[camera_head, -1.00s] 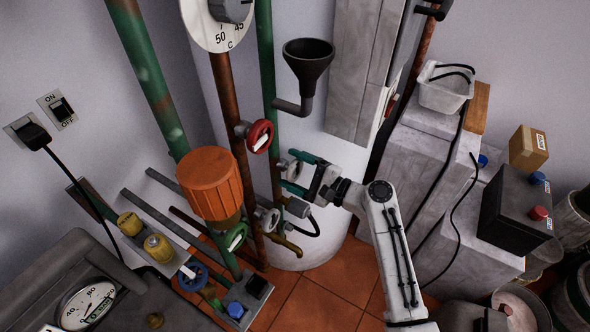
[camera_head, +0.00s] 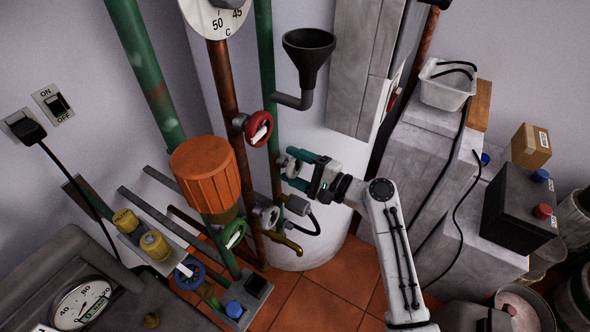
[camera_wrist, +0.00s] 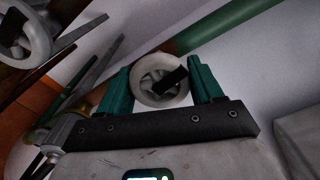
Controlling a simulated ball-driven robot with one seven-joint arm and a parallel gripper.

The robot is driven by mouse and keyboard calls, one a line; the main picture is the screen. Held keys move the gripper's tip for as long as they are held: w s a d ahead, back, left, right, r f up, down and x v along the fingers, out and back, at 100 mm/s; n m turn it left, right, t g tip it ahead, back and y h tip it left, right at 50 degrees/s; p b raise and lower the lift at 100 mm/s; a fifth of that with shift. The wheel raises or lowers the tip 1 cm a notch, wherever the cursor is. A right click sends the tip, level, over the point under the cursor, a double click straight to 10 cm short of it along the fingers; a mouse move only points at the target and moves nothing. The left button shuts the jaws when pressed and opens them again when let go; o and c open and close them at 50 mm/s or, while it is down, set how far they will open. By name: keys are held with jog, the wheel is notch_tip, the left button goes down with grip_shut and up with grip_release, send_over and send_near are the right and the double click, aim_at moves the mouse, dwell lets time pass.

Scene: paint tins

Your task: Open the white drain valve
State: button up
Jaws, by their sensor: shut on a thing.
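A white handwheel (camera_head: 290,165) with a dark bar across its hub sits at the green vertical pipe. In the wrist view the white wheel (camera_wrist: 146,91) lies between the two green fingers. My gripper (camera_head: 299,169) is shut on this wheel, one finger on each side of its rim; it also shows in the wrist view (camera_wrist: 163,88). A second pale wheel (camera_head: 269,217) sits lower, near a brass spout (camera_head: 289,244); a pale wheel also shows at the upper left of the wrist view (camera_wrist: 38,38). No label shows which one is the drain valve.
A red wheel (camera_head: 258,129) is above my gripper and a green wheel (camera_head: 232,235) is below left. An orange ribbed cap (camera_head: 205,175) stands to the left. A black funnel (camera_head: 308,45) hangs above. A grey box with a cable (camera_head: 298,204) is just below the fingers.

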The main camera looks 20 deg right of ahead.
jog(key=n+b, duration=0.2)
jog(key=n, duration=0.1)
jog(key=n+b, duration=0.1)
jog(key=b, duration=0.1)
jog(key=shift+f+n, duration=0.3)
jog(key=n+b, duration=0.3)
jog(key=b, duration=0.1)
jog(key=shift+f+n, duration=0.1)
jog(key=shift+n, duration=0.3)
jog(key=n+b, duration=0.4)
jog(key=shift+n+b, duration=1.5)
jog(key=shift+n, duration=0.1)
jog(key=shift+r, duration=0.25)
jog(key=o, duration=1)
jog(key=shift+r, duration=0.1)
jog(key=shift+o, duration=0.2)
jog(key=v, duration=1)
jog(key=shift+s+d, duration=0.2)
jog(key=shift+s, duration=0.15)
